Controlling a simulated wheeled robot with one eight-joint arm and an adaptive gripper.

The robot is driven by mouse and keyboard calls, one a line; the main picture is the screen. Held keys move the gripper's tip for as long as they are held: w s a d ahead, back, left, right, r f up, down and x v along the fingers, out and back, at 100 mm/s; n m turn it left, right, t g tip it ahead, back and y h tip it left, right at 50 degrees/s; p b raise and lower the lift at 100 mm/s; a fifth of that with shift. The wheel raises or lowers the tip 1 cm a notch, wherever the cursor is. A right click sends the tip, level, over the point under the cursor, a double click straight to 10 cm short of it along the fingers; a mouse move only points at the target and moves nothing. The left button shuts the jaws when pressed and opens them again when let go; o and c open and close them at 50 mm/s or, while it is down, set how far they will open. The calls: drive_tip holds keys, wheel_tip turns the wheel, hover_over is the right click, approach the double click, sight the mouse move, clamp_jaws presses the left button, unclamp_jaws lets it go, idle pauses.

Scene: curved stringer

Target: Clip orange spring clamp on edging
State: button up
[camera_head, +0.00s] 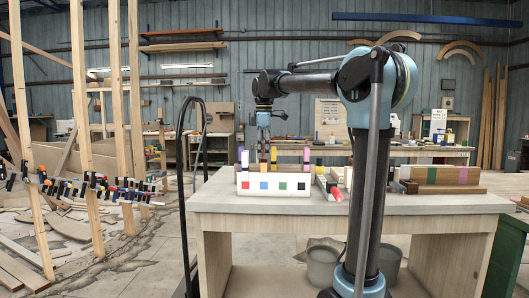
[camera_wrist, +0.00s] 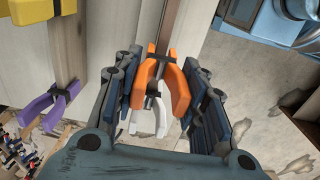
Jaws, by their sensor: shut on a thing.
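The orange spring clamp (camera_wrist: 176,88) is between the two dark blue-grey fingers of my gripper (camera_wrist: 160,95) in the wrist view. My gripper is shut on it. The clamp's upper end lies at a narrow brown strip (camera_wrist: 170,22); I cannot tell whether it grips the strip. In the head view my gripper (camera_head: 267,152) hangs over the clamp rack (camera_head: 245,187) on the workbench, and the orange clamp is too small to make out there. The curved edging (camera_head: 95,187), lined with several clamps, runs along the upright studs at the left.
A white clamp (camera_wrist: 160,122) lies just below the orange one, and a purple clamp (camera_wrist: 50,105) and a yellow one (camera_wrist: 30,10) are to the left. The workbench (camera_head: 225,203) stands in front of me. A black hose stand (camera_head: 183,180) is between bench and studs.

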drive_tip(key=shift+f, duration=0.6)
drive_tip(key=shift+f, duration=0.2)
drive_tip(key=shift+f, duration=0.35)
drive_tip(key=shift+f, duration=0.15)
idle(0.4)
drive_tip(key=shift+f, duration=0.35)
drive_tip(key=o, duration=1.3)
drive_tip(key=shift+o, duration=0.2)
